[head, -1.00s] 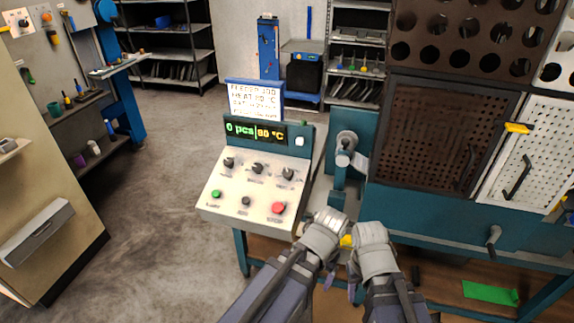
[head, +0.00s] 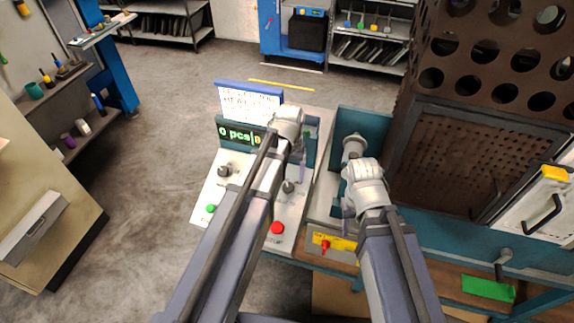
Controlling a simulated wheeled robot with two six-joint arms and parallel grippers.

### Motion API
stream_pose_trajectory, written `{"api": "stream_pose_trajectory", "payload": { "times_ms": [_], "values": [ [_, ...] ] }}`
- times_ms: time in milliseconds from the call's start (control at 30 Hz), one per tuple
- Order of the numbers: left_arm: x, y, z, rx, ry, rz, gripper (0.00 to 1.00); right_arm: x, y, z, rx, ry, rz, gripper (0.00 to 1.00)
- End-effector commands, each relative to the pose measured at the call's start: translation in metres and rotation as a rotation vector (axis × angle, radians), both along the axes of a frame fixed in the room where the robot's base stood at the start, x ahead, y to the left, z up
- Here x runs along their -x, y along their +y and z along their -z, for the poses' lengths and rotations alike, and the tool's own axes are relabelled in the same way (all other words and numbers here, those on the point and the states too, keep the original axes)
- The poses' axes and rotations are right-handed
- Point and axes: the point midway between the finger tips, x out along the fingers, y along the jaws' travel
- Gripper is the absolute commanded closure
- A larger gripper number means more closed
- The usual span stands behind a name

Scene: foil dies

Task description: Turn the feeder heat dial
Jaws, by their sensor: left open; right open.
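The feeder's control panel (head: 208,190) has a left dial (head: 224,171) and a right dial (head: 289,187). The middle dial is hidden behind my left arm, and the dial labels are too small to read. The display (head: 236,134) reads "0 pcs"; its heat part is mostly covered. My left gripper (head: 302,168) is over the panel's upper right, above the right dial, pointing down; it is open and holds nothing visible. My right gripper (head: 348,207) is open and empty, right of the panel, by the teal press (head: 352,120).
A sign (head: 250,103) stands behind the display. A green button (head: 211,208) and a red button (head: 277,228) are on the panel's front. A dark perforated cabinet (head: 462,150) stands at the right. A red switch (head: 325,245) is below my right gripper. Floor left of the panel is clear.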

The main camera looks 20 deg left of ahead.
Motion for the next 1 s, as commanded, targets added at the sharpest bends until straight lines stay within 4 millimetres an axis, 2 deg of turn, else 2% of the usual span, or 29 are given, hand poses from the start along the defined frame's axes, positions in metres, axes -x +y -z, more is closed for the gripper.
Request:
{"api": "stream_pose_trajectory", "payload": {
  "times_ms": [233, 467, 1000],
  "values": [
    [-0.004, 0.004, -0.003, 0.003, -0.002, -0.013, 0.19, 0.0, 0.0, -0.003, 0.0, 0.0, 0.0, 0.5],
    [-0.004, 0.004, 0.007, 0.003, -0.002, -0.012, 0.19, 0.0, 0.0, 0.007, 0.0, 0.0, 0.0, 0.5],
    [-0.003, 0.004, 0.069, 0.003, -0.002, -0.012, 0.19, 0.0, 0.0, 0.069, 0.0, 0.0, 0.002, 0.5]
  ]
}}
